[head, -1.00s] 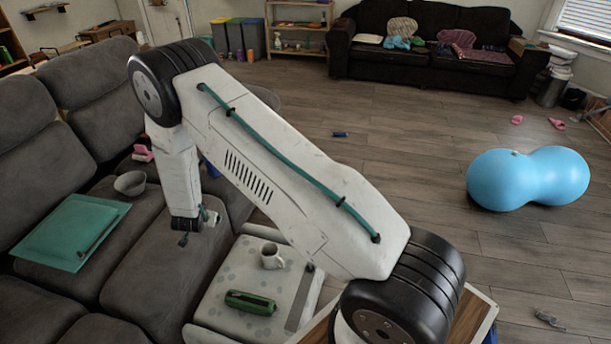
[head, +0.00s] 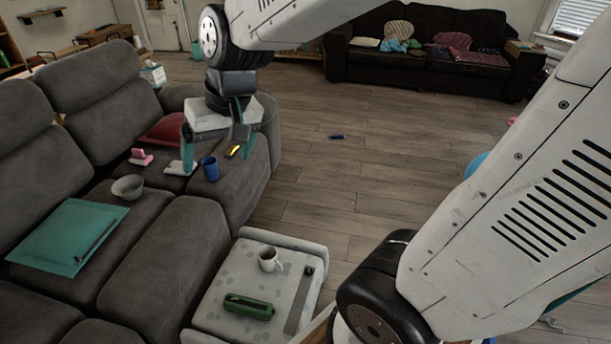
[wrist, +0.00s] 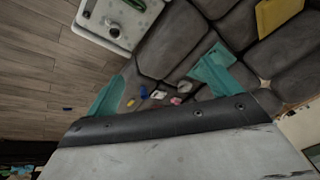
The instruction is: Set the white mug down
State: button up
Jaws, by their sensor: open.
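The white mug (head: 268,261) stands upright on a pale spotted square surface (head: 228,278) in front of the sofa. My gripper (head: 216,160) is open, with its teal fingers apart and nothing held between them. It hangs over the far end of the grey sofa, beyond and left of the mug, well clear of it.
A green object (head: 248,306) and a grey strip (head: 299,302) lie near the mug. The sofa holds a grey bowl (head: 128,187), a teal board (head: 60,240), a blue cup (head: 210,168) and a pink item (head: 141,157). Wooden floor (head: 330,190) lies open to the right.

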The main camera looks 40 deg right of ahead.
jog(key=s+d+r+g+h, duration=0.1)
jog(key=s+d, duration=0.1)
jog(key=s, duration=0.6)
jog(key=s+d+n+g+h, duration=0.1)
jog(key=s+d, duration=0.2)
jog(key=s, duration=0.6)
jog(key=shift+r, duration=0.4)
jog(key=shift+s, duration=0.1)
